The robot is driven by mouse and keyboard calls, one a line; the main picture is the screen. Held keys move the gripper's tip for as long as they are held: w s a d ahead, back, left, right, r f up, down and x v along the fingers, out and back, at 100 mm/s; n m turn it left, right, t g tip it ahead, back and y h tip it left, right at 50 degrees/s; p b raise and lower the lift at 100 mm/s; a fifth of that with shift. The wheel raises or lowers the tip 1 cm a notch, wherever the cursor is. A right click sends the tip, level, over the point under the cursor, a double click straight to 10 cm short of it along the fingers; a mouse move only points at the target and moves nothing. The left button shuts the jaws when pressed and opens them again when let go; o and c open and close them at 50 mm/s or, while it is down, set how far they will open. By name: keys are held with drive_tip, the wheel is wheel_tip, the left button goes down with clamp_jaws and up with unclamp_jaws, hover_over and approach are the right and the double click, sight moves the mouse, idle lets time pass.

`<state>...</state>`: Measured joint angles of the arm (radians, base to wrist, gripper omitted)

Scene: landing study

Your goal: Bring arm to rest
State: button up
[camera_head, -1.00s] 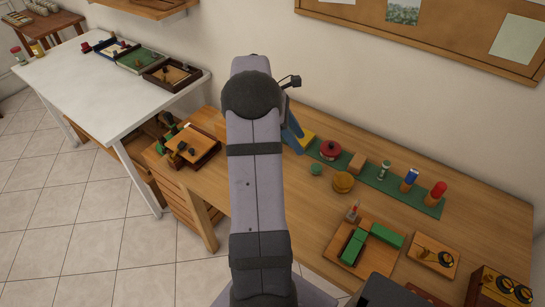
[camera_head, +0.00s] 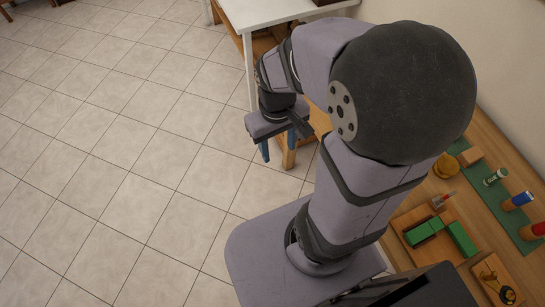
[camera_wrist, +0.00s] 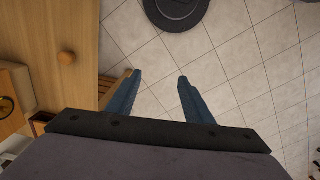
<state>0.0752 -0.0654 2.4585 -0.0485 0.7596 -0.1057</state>
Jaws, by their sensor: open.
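My gripper (camera_head: 279,147) hangs with blue fingers apart and empty, over the tiled floor beside the wooden table. In the wrist view my gripper (camera_wrist: 156,76) also shows open, with only floor tiles between its fingertips. My arm is folded, with its large dark elbow joint high and close to the head camera. It hides much of the wooden table.
On the wooden table (camera_head: 497,160) stand a green strip (camera_head: 528,242) with small items, a yellow round piece (camera_head: 446,166) and a tray with green blocks (camera_head: 423,232). A white table (camera_head: 262,12) stands at the back. The tiled floor (camera_head: 110,150) at left is clear.

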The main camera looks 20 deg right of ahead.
drive_tip(key=s+a, duration=0.2)
drive_tip(key=shift+s+a+f+m, duration=0.15)
drive_tip(key=shift+a+f+m, duration=0.15)
drive_tip(key=shift+f+m, duration=0.1)
drive_tip(key=shift+r+p, duration=0.9)
drive_tip(key=shift+r, duration=0.05)
